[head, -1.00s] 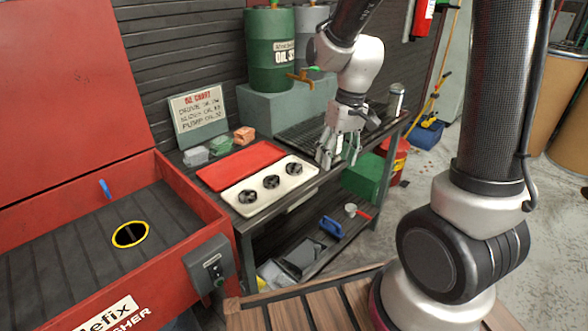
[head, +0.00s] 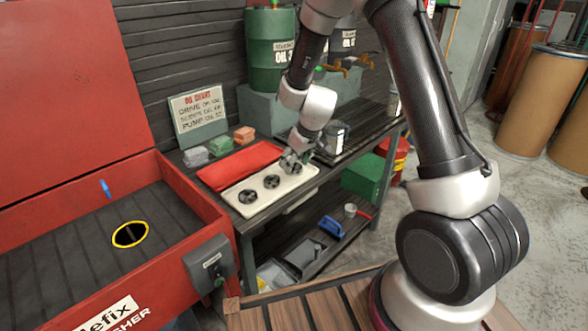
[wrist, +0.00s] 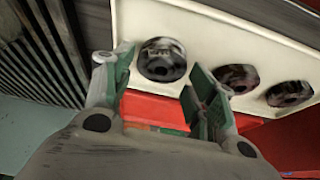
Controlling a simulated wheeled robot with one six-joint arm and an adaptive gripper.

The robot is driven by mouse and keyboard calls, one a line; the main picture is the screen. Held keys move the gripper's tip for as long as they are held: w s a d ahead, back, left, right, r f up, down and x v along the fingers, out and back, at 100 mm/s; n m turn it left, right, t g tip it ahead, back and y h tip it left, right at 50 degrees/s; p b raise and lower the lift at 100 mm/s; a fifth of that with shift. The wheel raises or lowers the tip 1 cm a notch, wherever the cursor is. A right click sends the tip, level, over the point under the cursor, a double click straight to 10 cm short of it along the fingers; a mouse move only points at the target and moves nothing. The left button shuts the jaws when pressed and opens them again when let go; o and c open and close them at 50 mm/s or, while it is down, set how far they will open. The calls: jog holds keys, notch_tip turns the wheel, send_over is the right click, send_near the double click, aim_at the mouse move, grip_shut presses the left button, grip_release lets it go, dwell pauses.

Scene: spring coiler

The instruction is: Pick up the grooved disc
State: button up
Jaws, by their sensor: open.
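Three dark round discs lie in a row on a white tray (head: 262,206): a left one (head: 248,196), a middle one (head: 271,182) and a right one partly hidden by my gripper (head: 291,159). I cannot tell which is the grooved disc; all look alike. In the wrist view, my gripper (wrist: 160,72) is open and empty, its green-padded fingers spread. The nearest disc (wrist: 162,60) shows between the fingertips, with pale marks on its side. The other two discs (wrist: 236,78) (wrist: 290,93) lie off to the right. Contact with the disc cannot be told.
A red tray (head: 238,166) lies behind the white one. Small coloured blocks (head: 195,157), an oil chart sign (head: 199,113) and a green oil drum (head: 270,50) stand behind. A dark grate (head: 362,125) is to the right. A red parts washer (head: 195,205) stands left.

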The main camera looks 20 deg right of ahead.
jog(key=shift+w+f, duration=0.15)
jog(key=shift+f, duration=0.35)
jog(key=c, duration=1)
jog(key=shift+c, duration=0.3)
jog(key=shift+a+r, duration=0.1)
jog(key=shift+r, duration=0.05)
